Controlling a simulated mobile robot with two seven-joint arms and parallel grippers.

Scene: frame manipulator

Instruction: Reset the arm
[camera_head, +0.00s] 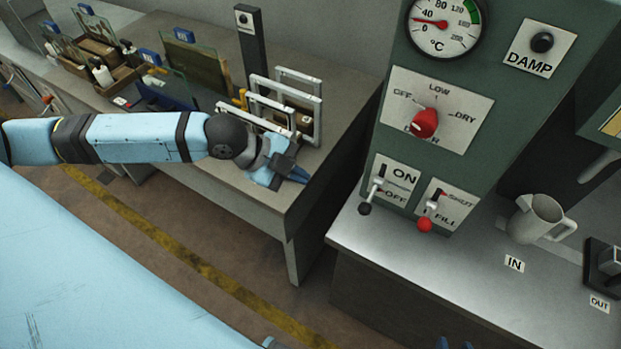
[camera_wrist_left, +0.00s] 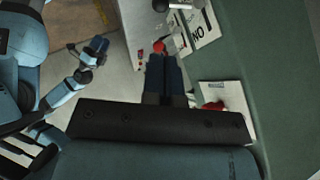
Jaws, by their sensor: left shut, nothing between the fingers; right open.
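My left arm comes in from the left in the head view, stretched across the scene. Its gripper (camera_head: 298,174) is over the front right corner of the grey workbench, left of the green control panel. In the left wrist view its two dark blue fingers (camera_wrist_left: 164,58) lie together, shut with nothing between them. My right gripper shows only as small blue tips (camera_head: 455,344) at the bottom edge of the head view. It appears small in the left wrist view (camera_wrist_left: 96,47), open and away from the panel.
The green panel (camera_head: 400,135) carries a red knob (camera_head: 424,123), a dark-handled lever (camera_head: 371,193) and a red-handled lever (camera_head: 430,209). A grey jug (camera_head: 536,219) stands on the metal counter (camera_head: 400,262). White frames (camera_head: 290,105) stand on the workbench (camera_head: 245,192) behind my left gripper.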

